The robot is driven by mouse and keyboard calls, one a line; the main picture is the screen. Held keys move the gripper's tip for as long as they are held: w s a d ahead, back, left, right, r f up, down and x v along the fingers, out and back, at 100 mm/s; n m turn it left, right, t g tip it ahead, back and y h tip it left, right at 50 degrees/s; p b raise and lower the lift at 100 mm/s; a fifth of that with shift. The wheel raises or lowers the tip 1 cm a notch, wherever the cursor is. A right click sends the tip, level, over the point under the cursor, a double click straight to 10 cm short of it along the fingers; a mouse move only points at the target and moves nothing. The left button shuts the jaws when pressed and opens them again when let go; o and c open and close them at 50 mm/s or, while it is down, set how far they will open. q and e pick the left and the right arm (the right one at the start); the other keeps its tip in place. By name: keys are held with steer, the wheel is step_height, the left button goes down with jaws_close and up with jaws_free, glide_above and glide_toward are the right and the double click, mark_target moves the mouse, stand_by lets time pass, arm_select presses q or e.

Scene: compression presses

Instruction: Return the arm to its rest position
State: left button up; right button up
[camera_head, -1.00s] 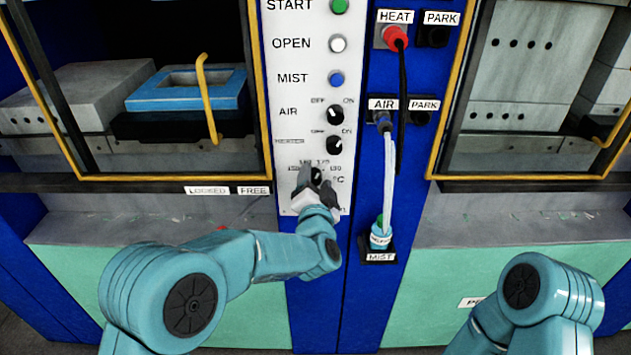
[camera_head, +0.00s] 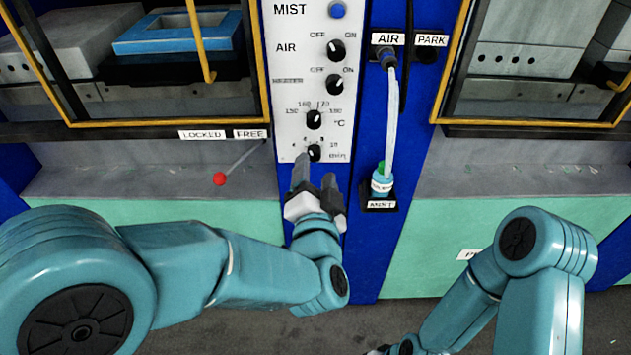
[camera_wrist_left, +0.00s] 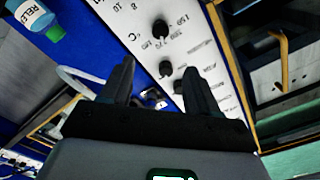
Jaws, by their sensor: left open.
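My left gripper (camera_head: 318,183) is open and empty, just in front of and below the bottom of the white control panel (camera_head: 290,75). Its two dark fingers point up toward the min timer knob (camera_head: 314,153). The temperature knob (camera_head: 314,120) sits above that knob.
A lever with a red ball end (camera_head: 220,179) hangs left of my gripper, below the LOCKED and FREE labels. A white hose (camera_head: 389,120) runs to the MIST fitting (camera_head: 381,185) on the right. Presses with yellow-framed doors flank the panel. Grey floor (camera_head: 300,335) shows below.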

arm_select(q)
steer(key=shift+s, duration=0.35)
